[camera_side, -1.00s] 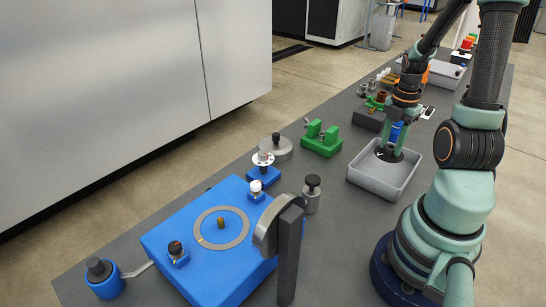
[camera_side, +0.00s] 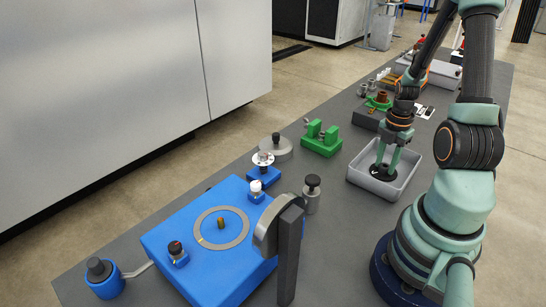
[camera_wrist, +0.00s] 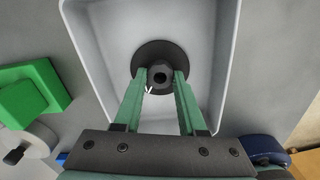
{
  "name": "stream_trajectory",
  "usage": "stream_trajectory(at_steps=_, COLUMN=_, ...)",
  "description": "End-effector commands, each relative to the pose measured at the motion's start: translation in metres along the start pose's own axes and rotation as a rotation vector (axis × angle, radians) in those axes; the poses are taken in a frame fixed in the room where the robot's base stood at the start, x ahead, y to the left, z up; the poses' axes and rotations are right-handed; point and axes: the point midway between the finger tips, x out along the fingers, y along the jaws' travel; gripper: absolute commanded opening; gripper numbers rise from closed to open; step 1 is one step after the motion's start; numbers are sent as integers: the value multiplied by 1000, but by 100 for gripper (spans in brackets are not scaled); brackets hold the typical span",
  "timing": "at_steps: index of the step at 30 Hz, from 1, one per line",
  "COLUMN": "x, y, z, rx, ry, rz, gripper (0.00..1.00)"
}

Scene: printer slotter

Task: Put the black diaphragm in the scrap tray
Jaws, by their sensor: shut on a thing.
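The black diaphragm (camera_side: 384,174) is a dark disc with a raised hub. In the wrist view it (camera_wrist: 152,48) shows over the floor of the grey scrap tray (camera_wrist: 110,30). My gripper (camera_wrist: 160,80) points down with its two green fingers shut on the diaphragm's hub, one on each side. In the side view my gripper (camera_side: 383,163) is inside the scrap tray (camera_side: 368,187), with the disc low between the tray walls. I cannot tell whether the disc touches the tray floor.
A green block fixture (camera_side: 321,140) stands left of the tray. A blue machine base (camera_side: 205,270) with a ring and several knobs fills the near left. A knobbed grey post (camera_side: 312,195) stands between. A dark box (camera_side: 368,117) with parts lies behind the tray.

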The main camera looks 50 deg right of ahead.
Motion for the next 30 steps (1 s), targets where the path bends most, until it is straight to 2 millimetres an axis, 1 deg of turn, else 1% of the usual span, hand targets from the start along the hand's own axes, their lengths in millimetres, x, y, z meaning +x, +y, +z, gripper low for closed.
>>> stream_trajectory(at_steps=1, x=2, y=0, z=0, rx=0, ry=0, rz=0, gripper=0)
stream_trajectory(at_steps=2, x=2, y=0, z=0, rx=0, ry=0, rz=0, gripper=44)
stream_trajectory(at_steps=3, x=2, y=0, z=0, rx=0, ry=0, rz=1, gripper=59)
stream_trajectory(at_steps=4, x=2, y=0, z=0, rx=0, ry=0, rz=0, gripper=70)
stream_trajectory(at_steps=13, x=1, y=0, z=0, rx=0, ry=0, rz=0, gripper=70)
stream_trajectory(at_steps=17, x=-3, y=0, z=0, rx=0, ry=-1, rz=1, gripper=70)
stream_trajectory(at_steps=20, x=-13, y=1, z=1, rx=0, ry=-3, rz=3, gripper=70)
stream_trajectory(at_steps=23, x=-28, y=1, z=1, rx=0, ry=-5, rz=5, gripper=70)
stream_trajectory(at_steps=30, x=-70, y=1, z=1, rx=0, ry=-5, rz=5, gripper=70)
